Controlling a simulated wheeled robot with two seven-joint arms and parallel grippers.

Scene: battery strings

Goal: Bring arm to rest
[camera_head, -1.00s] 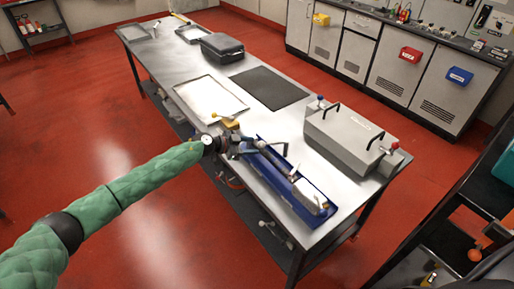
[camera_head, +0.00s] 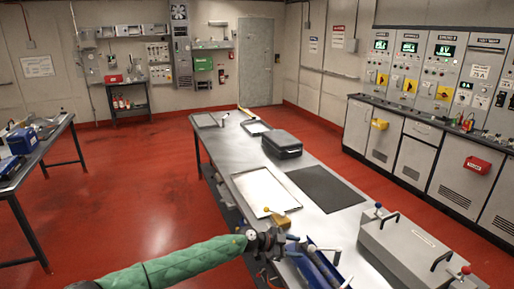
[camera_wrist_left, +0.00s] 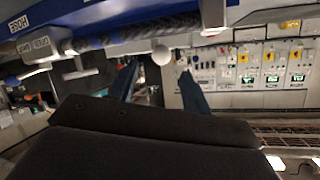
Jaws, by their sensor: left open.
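My left arm, in a green quilted sleeve, comes in from the lower left in the head view. Its dark left gripper (camera_head: 288,246) is over the near edge of the steel table (camera_head: 237,160), by the far end of a blue tray (camera_head: 311,264). In the left wrist view its two blue-grey fingers (camera_wrist_left: 160,88) stand apart with nothing clearly held between them. A pale round knob (camera_wrist_left: 161,55) shows beyond the gap between the fingers. My right gripper is not in view.
On the table are a white tray (camera_head: 263,190), a black mat (camera_head: 326,188), a black case (camera_head: 282,144) and a grey handled box (camera_head: 407,246). A second table (camera_head: 38,152) stands at left. Red floor (camera_head: 135,185) between the tables is clear.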

